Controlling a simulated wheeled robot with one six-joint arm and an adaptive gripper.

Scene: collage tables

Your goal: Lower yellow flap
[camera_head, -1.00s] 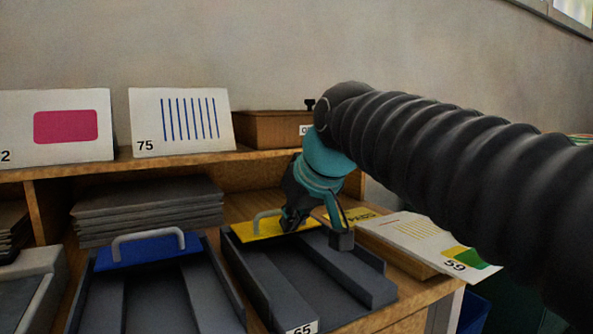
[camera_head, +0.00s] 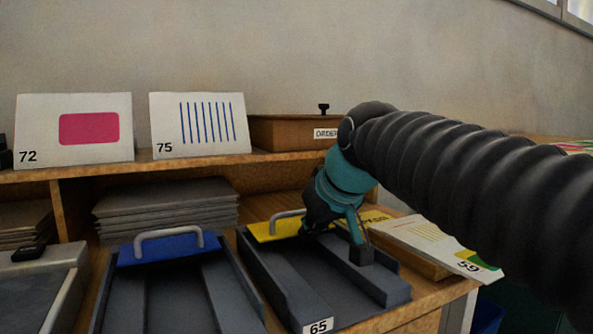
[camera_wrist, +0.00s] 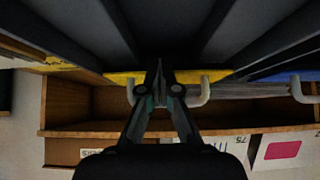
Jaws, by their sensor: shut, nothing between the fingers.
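The yellow flap (camera_head: 268,230) is at the back end of the dark grey tray labelled 65 (camera_head: 283,280) and has a grey bar handle (camera_head: 285,213). My gripper (camera_head: 330,225) is at the right side of the flap and hides part of it. In the wrist view, my gripper (camera_wrist: 159,70) is shut and empty. Its tips overlap the middle of the yellow flap (camera_wrist: 118,77) in the picture, between the two legs of the handle (camera_wrist: 205,90). I cannot tell whether they touch the flap. The flap's exact tilt is unclear.
A second tray with a blue flap (camera_head: 160,249) stands to the left. A tilted card numbered 59 (camera_head: 425,235) lies to the right of the tray. Cards 72 (camera_head: 75,128) and 75 (camera_head: 200,124) and a wooden box (camera_head: 280,132) stand on the shelf behind.

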